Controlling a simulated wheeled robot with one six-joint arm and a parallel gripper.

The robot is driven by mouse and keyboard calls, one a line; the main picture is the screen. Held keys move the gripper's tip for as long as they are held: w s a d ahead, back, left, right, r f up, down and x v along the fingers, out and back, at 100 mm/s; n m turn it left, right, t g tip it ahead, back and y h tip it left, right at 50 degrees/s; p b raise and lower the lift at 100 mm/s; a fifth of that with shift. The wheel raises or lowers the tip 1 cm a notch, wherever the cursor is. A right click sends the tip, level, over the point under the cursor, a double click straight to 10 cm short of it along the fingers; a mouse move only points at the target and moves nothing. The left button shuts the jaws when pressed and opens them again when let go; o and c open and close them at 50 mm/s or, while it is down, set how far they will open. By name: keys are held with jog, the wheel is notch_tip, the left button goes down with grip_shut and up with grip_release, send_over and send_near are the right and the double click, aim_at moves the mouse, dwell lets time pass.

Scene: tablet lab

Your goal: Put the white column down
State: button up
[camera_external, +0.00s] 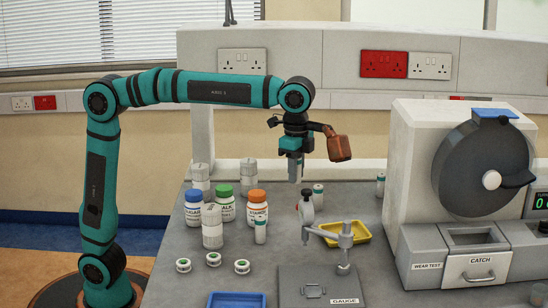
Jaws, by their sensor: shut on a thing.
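My gripper (295,172) points down above the grey bench, behind the gauge stand. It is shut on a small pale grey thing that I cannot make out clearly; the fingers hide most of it. Several white column-shaped stacks stand upright on the bench: one in front of the bottles (212,228), one at the back left (200,178), and one behind the orange-capped bottle (248,172). My gripper is apart from these and to their right.
Bottles with blue (193,210), green (225,206) and orange (257,208) caps stand at left. The gauge stand (345,245) and yellow tray (350,231) are below right. A blue tray (236,300) lies in front. The wear-test machine (415,170) fills the right.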

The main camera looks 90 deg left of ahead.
aim_at(342, 229)
jog(key=w+d+m, duration=0.5)
jog(key=w+d, duration=0.6)
jog(key=shift+d+f, duration=0.15)
jog(key=shift+f, duration=2.6)
jog(key=shift+d+f, duration=0.1)
jog(key=shift+f, duration=2.6)
jog(key=o, duration=0.7)
jog(key=shift+f, duration=0.15)
notch_tip(342, 229, up, 12)
jog(key=shift+r, duration=0.2)
